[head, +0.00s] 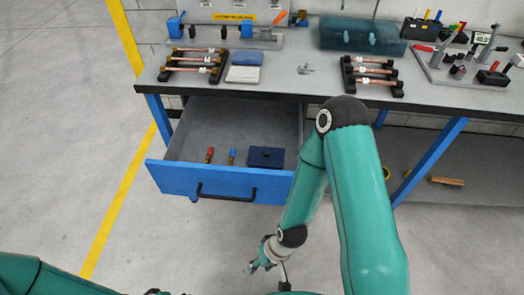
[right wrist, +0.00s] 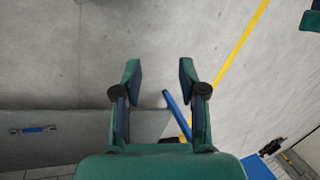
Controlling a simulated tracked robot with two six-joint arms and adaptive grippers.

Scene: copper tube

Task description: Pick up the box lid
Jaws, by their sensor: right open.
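A dark blue, flat square piece with a small dark knob (head: 266,157), which looks like the box lid, lies in the open drawer (head: 224,183), towards its right side. My right gripper (head: 258,258) hangs over the floor in front of the drawer, below and apart from it. In the right wrist view, my right gripper (right wrist: 160,75) has its fingers spread with nothing between them. The lid cannot be made out in the right wrist view.
A red-ended fitting (head: 209,155) and a blue-ended fitting (head: 232,157) lie left of the lid in the drawer. Copper tube racks (head: 194,66) and a teal case (head: 360,36) stand on the bench (head: 290,85). My right arm passes close to the drawer's right side.

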